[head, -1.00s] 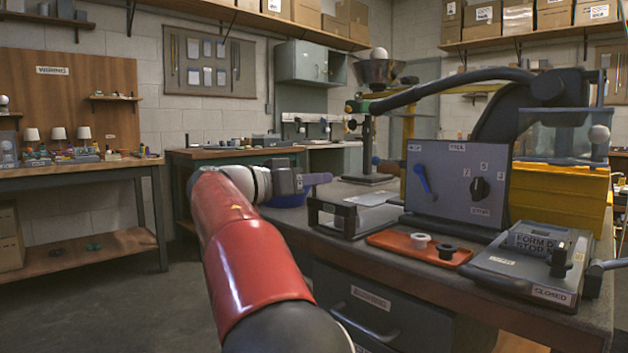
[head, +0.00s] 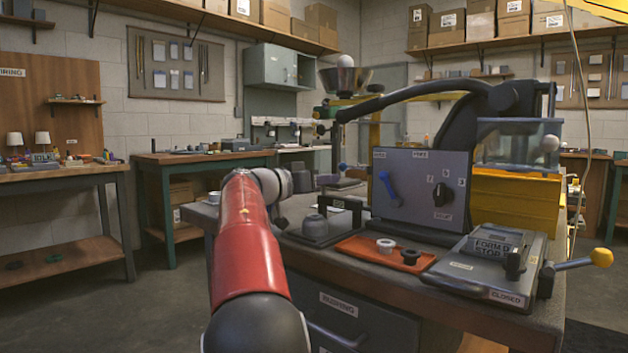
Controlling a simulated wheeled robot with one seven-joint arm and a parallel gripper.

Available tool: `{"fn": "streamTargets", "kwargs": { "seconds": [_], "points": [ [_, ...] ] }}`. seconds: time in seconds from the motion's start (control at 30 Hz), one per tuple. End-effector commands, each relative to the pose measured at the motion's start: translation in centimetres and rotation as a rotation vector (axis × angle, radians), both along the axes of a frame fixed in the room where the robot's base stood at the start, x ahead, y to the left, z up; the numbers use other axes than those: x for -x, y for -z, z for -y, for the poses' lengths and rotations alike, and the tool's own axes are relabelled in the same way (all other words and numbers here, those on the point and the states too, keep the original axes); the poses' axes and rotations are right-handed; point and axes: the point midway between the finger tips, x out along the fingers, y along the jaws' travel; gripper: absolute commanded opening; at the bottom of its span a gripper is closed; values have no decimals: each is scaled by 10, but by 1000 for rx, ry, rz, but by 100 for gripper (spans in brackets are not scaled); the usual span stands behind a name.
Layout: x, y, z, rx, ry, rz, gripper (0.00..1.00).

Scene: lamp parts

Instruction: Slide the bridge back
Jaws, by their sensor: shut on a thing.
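The bridge (head: 346,205) is a low black frame with a pale label, standing on the bench at the back of a dark base plate (head: 292,239). The exact contact is too small to see clearly.
An orange tray (head: 355,248) with a white and a black ring lies right of the plate. Behind it stands a grey control panel (head: 400,190) with a blue lever. A grey press form (head: 480,275) marked CLOSED is at the right.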

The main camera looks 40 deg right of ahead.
Motion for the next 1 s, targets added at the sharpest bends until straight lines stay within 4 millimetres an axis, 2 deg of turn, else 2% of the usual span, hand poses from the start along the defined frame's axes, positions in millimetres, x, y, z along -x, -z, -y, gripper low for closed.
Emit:
{"fn": "streamTargets", "kwargs": {
  "seconds": [0.2, 0.23, 0.37, 0.67, 0.77, 1.0],
  "points": [
    [-1, -2, 2, 8, -6, 0, 0],
    [-1, -3, 1, 8, -6, -1, 27],
    [0, -2, 1, 7, -4, -1, 42],
    [-1, -1, -2, 5, -4, 0, 42],
    [-3, 0, -12, 5, -5, -1, 42],
    [-7, 0, -53, 5, -7, 0, 42]
  ]
}}
